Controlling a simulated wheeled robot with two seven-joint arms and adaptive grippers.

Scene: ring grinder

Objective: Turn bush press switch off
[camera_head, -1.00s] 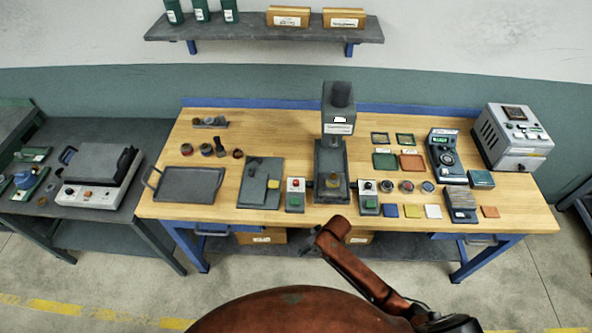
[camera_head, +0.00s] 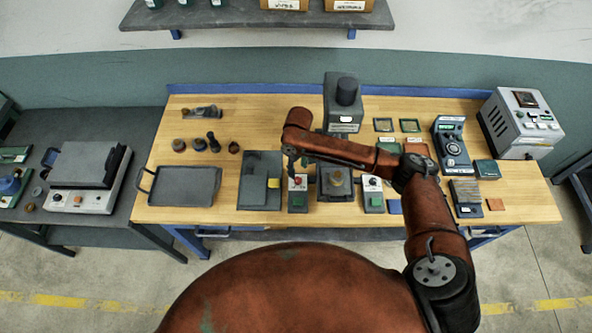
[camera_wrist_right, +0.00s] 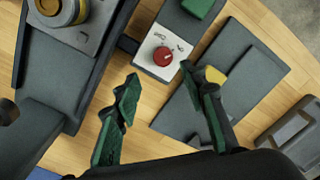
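The bush press (camera_head: 337,180) stands mid-bench, a dark grey machine with a brass-coloured round part (camera_wrist_right: 58,10) on its base. Left of it is a small switch box (camera_head: 298,182) with a white plate, a red knob and a green button. In the right wrist view the red knob (camera_wrist_right: 163,56) has a pale pointer mark; the plate lettering is too small to read surely. My right gripper (camera_wrist_right: 159,76) is open and empty, its green-padded fingertips on either side of the line to the knob and apparently short of it. In the head view it hangs above the box (camera_head: 292,168). My left gripper is out of view.
A second switch box (camera_head: 373,190) stands right of the press. A dark plate with a yellow block (camera_head: 274,183) lies left of the red-knob box. A grey tray (camera_head: 185,186) is farther left. My right arm covers part of the bench's middle right.

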